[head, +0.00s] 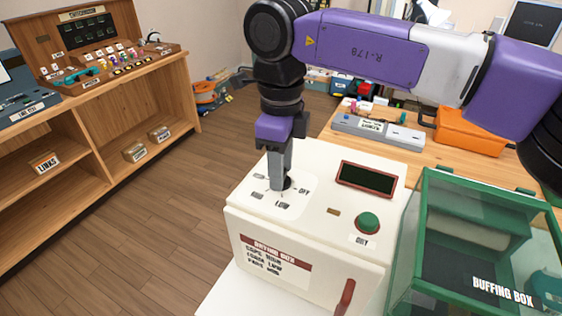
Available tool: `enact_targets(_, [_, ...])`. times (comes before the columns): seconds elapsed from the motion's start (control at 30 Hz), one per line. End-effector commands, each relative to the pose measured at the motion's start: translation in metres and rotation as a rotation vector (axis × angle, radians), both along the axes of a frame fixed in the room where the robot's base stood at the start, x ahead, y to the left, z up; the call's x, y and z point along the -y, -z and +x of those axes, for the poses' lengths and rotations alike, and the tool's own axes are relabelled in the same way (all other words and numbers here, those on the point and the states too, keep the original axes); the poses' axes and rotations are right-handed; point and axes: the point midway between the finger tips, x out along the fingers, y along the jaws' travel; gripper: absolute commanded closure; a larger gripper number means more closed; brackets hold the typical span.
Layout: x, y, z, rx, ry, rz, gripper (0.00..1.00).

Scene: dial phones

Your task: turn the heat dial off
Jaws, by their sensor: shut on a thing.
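The heat dial (287,184) is on the top left of a cream drying oven (320,218). Its face is mostly hidden by my gripper, so I cannot tell where its pointer sits. Printed labels ring it, with "OFF" at its right and "LOW" below it. My gripper (280,185) points straight down and is shut on the dial. The oven top also has a dark display (367,178) and a green button (368,222) marked "DRY".
A green-framed buffing box (480,250) stands close at the right of the oven. Behind it a wooden bench (425,158) holds an orange case (468,133) and a grey labelled tray (377,131). Wooden shelves (110,115) stand at the left, with open floor between.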

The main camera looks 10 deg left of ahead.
Motion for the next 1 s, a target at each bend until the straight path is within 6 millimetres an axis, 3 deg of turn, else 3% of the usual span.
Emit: enact_targets(1.0, [-0.0016, -0.0026, 0.0001, 0.004, -0.966, 0.004, 1.0])
